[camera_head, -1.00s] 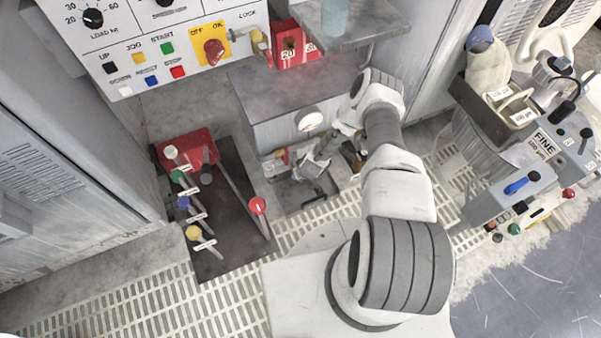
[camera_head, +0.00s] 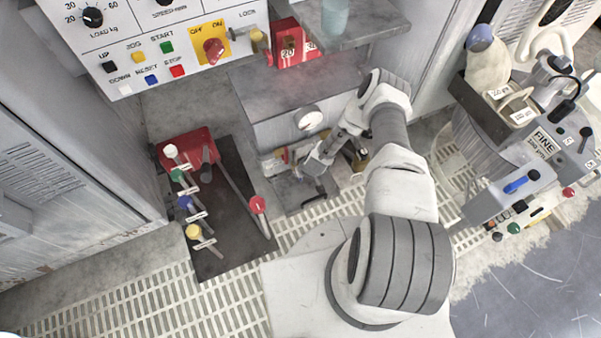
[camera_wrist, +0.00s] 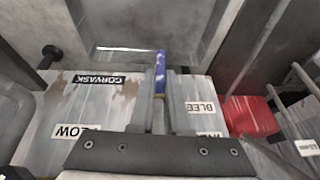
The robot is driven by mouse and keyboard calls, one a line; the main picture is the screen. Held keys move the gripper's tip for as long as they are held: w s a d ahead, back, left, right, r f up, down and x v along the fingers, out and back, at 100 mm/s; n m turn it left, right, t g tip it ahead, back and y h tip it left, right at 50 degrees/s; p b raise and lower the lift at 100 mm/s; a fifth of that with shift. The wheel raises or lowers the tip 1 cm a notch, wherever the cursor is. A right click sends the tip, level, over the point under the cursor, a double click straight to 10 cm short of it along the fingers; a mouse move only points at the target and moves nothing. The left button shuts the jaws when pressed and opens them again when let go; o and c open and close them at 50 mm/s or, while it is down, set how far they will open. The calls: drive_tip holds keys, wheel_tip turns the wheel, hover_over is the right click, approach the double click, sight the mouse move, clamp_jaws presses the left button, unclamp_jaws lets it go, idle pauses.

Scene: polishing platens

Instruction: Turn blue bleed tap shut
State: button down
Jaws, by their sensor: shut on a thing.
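The blue bleed tap shows in the wrist view as a narrow blue lever (camera_wrist: 160,73), pointing up the picture between my fingertips. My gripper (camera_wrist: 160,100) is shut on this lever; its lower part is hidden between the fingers. A white label (camera_wrist: 200,107) reading "BLEE", partly cut off, is just right of the fingers.
A grey-white housing (camera_wrist: 110,105) with a second label (camera_wrist: 76,130) lies left of the fingers, and a red part (camera_wrist: 250,115) to the right. A black plate (camera_head: 225,225) with colour-knobbed levers stands left, below the control panel (camera_head: 130,40). Slatted floor lies in front.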

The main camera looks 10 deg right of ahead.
drive_tip(key=shift+w+d+f+m+g+y, duration=0.1)
drive_tip(key=shift+d+m+g+y, duration=0.15)
drive_tip(key=shift+y, duration=0.9)
drive_tip(key=shift+w+d+f+m+g+y, duration=0.15)
drive_tip(key=shift+d+m+y, duration=0.15)
drive_tip(key=shift+y, duration=0.8)
drive_tip(key=shift+s+d+f+m+g+y, duration=0.1)
drive_tip(key=shift+d+m+g+y, duration=0.15)
drive_tip(key=shift+y, duration=1.5)
drive_tip(key=c, duration=0.9)
unclamp_jaws()
drive_tip(key=p+v, duration=0.5)
drive_tip(key=v, duration=1.2)
drive_tip(key=shift+d+r, duration=0.1)
